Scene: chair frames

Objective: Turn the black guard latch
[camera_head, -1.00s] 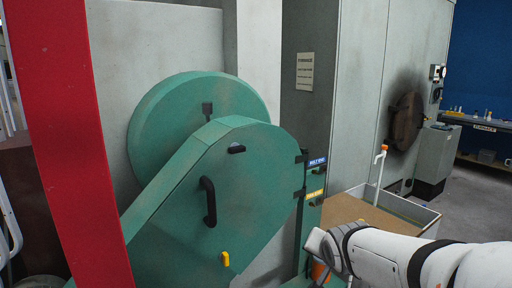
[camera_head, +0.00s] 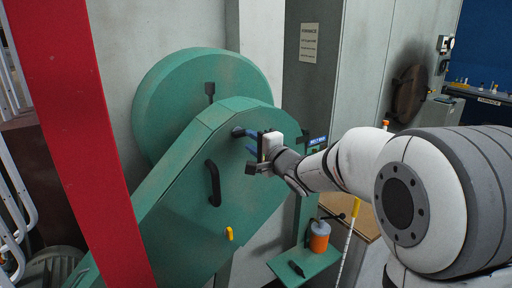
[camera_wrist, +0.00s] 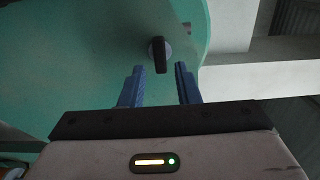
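The black guard latch (camera_wrist: 159,54) is a small knob on a round base, set on the green guard near its upper edge. In the wrist view it stands just beyond my fingertips, roughly between their lines. My gripper (camera_wrist: 160,72) is open, with two blue fingers apart and nothing between them. In the head view my gripper (camera_head: 250,140) is up at the guard's upper right, and the latch (camera_head: 237,132) shows at its fingertips. I cannot tell whether a finger touches it. The green guard (camera_head: 190,225) also carries a black handle (camera_head: 213,184) and a yellow latch (camera_head: 229,233).
A red post (camera_head: 75,140) stands at the left. A small green shelf (camera_head: 300,268) holds an orange bottle (camera_head: 319,237) below my arm. Labelled fittings (camera_head: 317,141) are close to my wrist at the guard's right. A grey cabinet wall stands behind.

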